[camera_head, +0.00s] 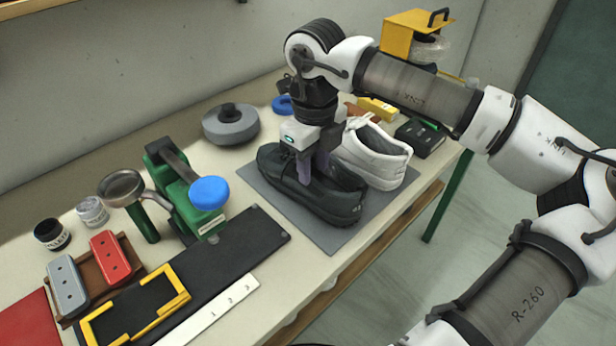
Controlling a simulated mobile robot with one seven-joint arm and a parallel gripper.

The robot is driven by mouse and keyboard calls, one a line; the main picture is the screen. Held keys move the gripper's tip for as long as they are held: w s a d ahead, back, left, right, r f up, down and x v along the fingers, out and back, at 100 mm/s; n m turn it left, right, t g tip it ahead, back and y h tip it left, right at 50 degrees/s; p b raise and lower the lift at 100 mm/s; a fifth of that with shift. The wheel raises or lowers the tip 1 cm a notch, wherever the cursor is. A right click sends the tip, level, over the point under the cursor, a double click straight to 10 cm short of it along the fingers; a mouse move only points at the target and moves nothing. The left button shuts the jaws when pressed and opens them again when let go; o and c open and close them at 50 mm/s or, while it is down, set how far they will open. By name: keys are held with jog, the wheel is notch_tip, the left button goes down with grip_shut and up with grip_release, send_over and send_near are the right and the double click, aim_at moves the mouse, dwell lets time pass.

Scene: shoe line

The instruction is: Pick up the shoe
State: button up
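A black shoe (330,203) lies on a grey mat (277,200) on the workbench, its heel end toward the lower right. A white shoe (375,155) stands right beside it on the same mat, farther back and to the right. My gripper (305,178) points straight down over the black shoe. Its fingers reach down to the shoe's upper near the opening. The fingertips are partly hidden against the dark shoe, so I cannot tell whether they close on it.
A green press with a blue knob (209,193) stands left of the mat. A grey round disc (231,125) lies behind it. A black box (420,137), a yellow box (378,108) and a yellow dispenser (397,41) are at the right end. The bench's front edge runs close to the mat.

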aim_at(314, 183)
jog(key=shift+f+p, duration=1.05)
jog(key=shift+f, duration=2.1)
jog(key=shift+c, duration=0.4)
grip_shut()
jog(key=shift+w, duration=0.1)
